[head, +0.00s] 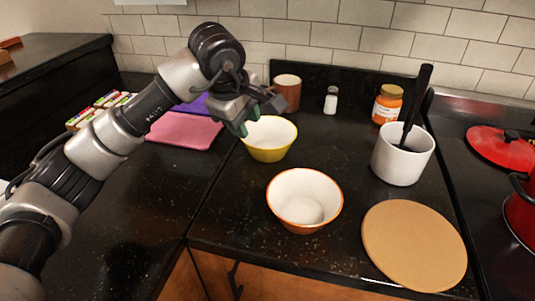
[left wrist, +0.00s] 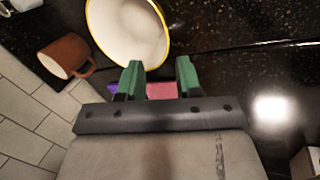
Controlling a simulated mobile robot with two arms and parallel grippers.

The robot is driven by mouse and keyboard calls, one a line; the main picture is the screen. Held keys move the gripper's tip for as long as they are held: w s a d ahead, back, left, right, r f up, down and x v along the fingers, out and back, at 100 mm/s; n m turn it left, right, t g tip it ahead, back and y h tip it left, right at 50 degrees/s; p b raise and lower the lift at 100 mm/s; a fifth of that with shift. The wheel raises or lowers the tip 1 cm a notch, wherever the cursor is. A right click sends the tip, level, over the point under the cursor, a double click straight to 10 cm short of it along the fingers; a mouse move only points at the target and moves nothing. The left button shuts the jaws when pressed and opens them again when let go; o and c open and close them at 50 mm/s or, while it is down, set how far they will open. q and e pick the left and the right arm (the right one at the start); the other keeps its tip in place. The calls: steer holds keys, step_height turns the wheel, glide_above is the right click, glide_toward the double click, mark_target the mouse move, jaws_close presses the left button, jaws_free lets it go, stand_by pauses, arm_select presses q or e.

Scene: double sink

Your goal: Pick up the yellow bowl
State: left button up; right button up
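The yellow bowl (head: 269,151) stands upright on the dark counter in the head view, white inside and yellow outside. In the left wrist view the yellow bowl (left wrist: 128,30) shows at the top, with its yellow rim just beyond the fingertips. My left gripper (head: 256,116) is above the bowl's far left rim. In the left wrist view my left gripper (left wrist: 160,72) has its two green fingers apart with nothing between them. I cannot tell whether a finger touches the rim. My right gripper is not in view.
An orange bowl (head: 304,200) stands in front of the yellow one. A brown mug (head: 288,92) is close behind it. A white crock (head: 403,155) with a black utensil, a salt shaker (head: 331,100), an orange jar (head: 387,104) and a round board (head: 414,246) are to the right. A pink board (head: 184,131) lies left.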

mark_target(255, 150)
arm_select(q)
steer(key=x, duration=0.5)
steer(key=shift+a, duration=0.1)
steer(key=p+x, duration=0.1)
steer(key=x, duration=0.4)
steer(key=shift+f, duration=0.35)
steer(key=shift+s, duration=0.1)
jaws_close()
